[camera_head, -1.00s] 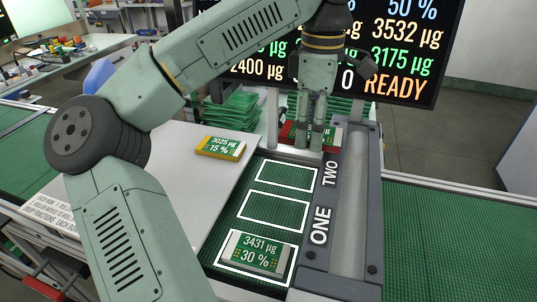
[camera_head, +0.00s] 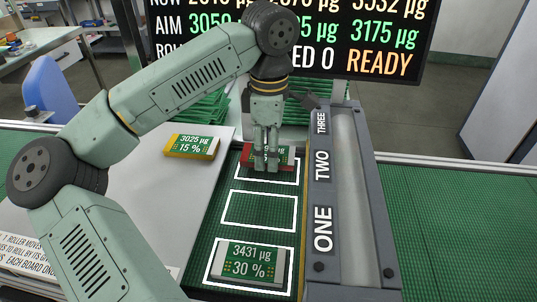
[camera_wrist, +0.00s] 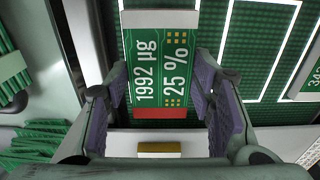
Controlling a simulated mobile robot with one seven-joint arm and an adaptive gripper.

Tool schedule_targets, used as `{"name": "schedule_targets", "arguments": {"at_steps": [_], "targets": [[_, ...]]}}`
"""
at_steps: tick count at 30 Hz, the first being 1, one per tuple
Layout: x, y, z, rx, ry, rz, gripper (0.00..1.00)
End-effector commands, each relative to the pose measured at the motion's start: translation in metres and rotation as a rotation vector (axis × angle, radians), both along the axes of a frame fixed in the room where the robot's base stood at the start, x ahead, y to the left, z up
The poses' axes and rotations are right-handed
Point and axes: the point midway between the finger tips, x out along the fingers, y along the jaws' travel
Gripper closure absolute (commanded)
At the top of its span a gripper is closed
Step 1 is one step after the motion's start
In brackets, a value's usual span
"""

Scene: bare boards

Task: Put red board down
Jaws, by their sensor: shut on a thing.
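The red board (camera_head: 281,160) has a green face, and the wrist view reads 1992 µg and 25 % on this red-ended board (camera_wrist: 160,112). My gripper (camera_head: 266,166) is shut on it, pointing down, with its fingers on either side; they show in the wrist view (camera_wrist: 162,100). The board is at the far white outline (camera_head: 282,183), beside the label THREE. I cannot tell whether it touches the green surface. The middle outline (camera_head: 259,210), by TWO, is empty. A white-edged board (camera_head: 249,264), 3431 µg and 30 %, lies in the near outline, by ONE.
A yellow-edged board (camera_head: 192,146), 3025 µg and 15 %, lies on the pale top left of the outlines. A grey roller frame (camera_head: 350,220) runs along their right side. Stacked green boards (camera_head: 205,105) and a large screen (camera_head: 385,35) stand behind.

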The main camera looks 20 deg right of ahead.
Motion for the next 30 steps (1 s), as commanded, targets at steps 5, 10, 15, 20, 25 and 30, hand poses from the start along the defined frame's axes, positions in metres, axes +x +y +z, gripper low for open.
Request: {"name": "schedule_targets", "arguments": {"at_steps": [5,10,15,20,25,30], "targets": [[0.000,0.000,-0.023,-0.001,0.001,-0.001,0.80],[0.000,0.000,-0.026,0.000,0.000,0.000,0.80],[0.000,0.000,-0.029,0.000,0.000,0.000,0.80],[0.000,0.000,-0.029,0.000,0.000,0.000,0.43],[0.000,0.000,-0.029,0.000,0.000,0.000,0.32],[0.000,0.000,-0.029,0.000,0.000,0.000,0.31]]}}
